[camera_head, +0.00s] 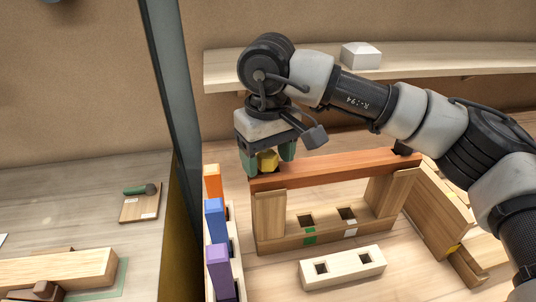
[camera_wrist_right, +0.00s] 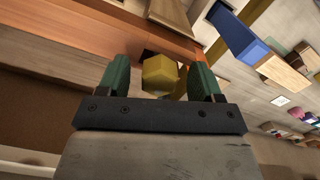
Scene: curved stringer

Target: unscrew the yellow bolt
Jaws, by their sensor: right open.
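The yellow bolt (camera_head: 268,161) sits at the left end of the reddish-brown beam (camera_head: 335,171) on top of a wooden frame. My right gripper (camera_head: 270,164) is over that end, with its green fingers on either side of the bolt. In the right wrist view the yellow bolt head (camera_wrist_right: 160,73) shows between the two green fingertips (camera_wrist_right: 160,76), with gaps at both sides. The gripper is open. The bolt's lower part is hidden. My left gripper is not in view.
Orange (camera_head: 212,182), blue (camera_head: 215,220) and purple (camera_head: 218,262) blocks stand in a rack at the left. A pale block with two square holes (camera_head: 342,268) lies in front. A shelf (camera_head: 225,70) with a white box (camera_head: 361,56) runs behind my right arm.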

